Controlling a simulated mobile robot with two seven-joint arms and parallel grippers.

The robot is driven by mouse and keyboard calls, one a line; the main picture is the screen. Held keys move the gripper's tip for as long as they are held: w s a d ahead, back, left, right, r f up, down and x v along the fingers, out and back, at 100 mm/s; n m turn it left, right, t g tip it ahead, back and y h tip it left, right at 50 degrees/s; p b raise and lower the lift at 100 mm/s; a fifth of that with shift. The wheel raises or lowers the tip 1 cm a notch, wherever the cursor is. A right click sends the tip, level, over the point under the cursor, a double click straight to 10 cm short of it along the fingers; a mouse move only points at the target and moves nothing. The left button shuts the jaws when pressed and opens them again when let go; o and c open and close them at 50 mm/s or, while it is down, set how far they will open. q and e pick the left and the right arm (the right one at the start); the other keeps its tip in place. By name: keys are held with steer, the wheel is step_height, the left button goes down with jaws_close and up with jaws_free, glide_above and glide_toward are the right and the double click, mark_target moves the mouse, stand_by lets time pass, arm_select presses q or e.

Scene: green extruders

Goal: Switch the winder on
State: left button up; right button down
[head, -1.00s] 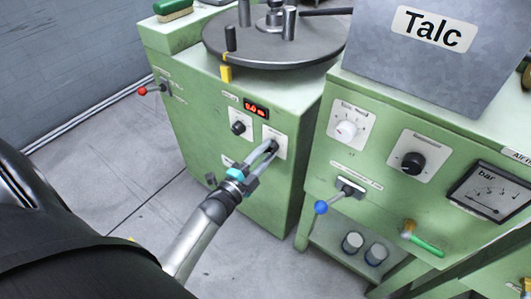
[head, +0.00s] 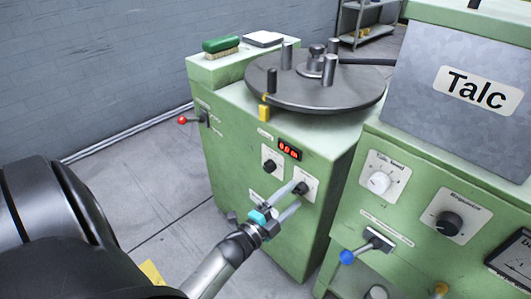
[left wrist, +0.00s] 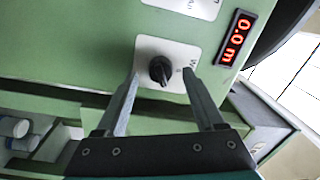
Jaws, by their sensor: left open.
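The winder is a green cabinet (head: 225,150) with a dark round turntable on top. On its front, a black knob (head: 301,188) sits on a white plate below and right of a red display (head: 290,149). The left wrist view shows this knob (left wrist: 160,71) and the display (left wrist: 238,37), which reads 0.0 m. My left gripper (head: 296,195) is open, with its fingertips at the plate. In the left wrist view the fingers (left wrist: 162,76) stand on either side of the knob, with gaps to it. My right gripper is not in view.
Another black knob (head: 270,166) is left of the gripper. A red-tipped lever (head: 187,120) sticks out of the cabinet's left side. The talc machine (head: 385,214), with a white knob and blue-tipped lever, stands close on the right. Open floor (head: 165,185) lies to the left.

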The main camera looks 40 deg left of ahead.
arm_select(q)
steer(key=s+p, duration=0.3)
steer(key=s, duration=1)
steer(key=shift+s+a+f, duration=0.25)
steer(key=shift+a+f, duration=0.05)
steer(key=shift+a, duration=0.05)
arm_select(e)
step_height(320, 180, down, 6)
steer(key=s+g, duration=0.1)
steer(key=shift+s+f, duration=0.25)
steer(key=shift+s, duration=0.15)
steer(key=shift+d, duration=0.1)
